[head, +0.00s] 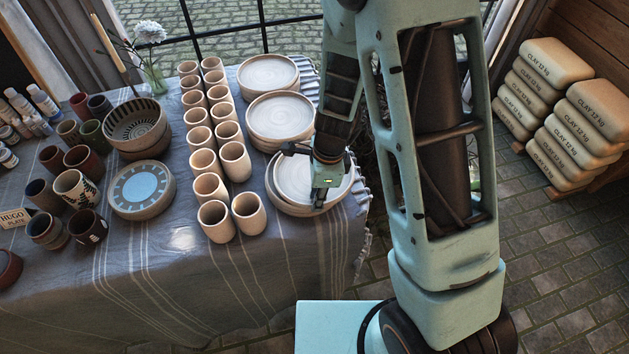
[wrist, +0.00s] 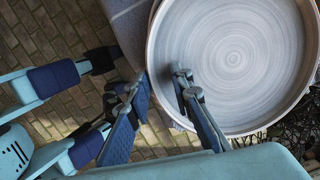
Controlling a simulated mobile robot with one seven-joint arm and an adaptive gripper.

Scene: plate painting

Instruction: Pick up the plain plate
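Plain, undecorated pale plates stand in three piles along the right side of the table. The nearest plain plate (head: 293,181) lies at the front right of the table, on another pale dish. Its spiral-marked face (wrist: 235,55) fills the right of the wrist view. My gripper (head: 316,186) is over this plate in the head view and hides part of it. In the wrist view my gripper's fingers (wrist: 158,82) are apart, with the plate's left rim between them. One finger is over the plate's inside and the other is outside. I cannot tell whether either touches it.
Two more pale plate piles stand behind, a middle one (head: 281,115) and a far one (head: 268,74). Rows of clay cups (head: 234,160) stand to the left. A blue-patterned plate (head: 142,190) lies further left. The cloth-covered table (head: 190,290) is bare in front.

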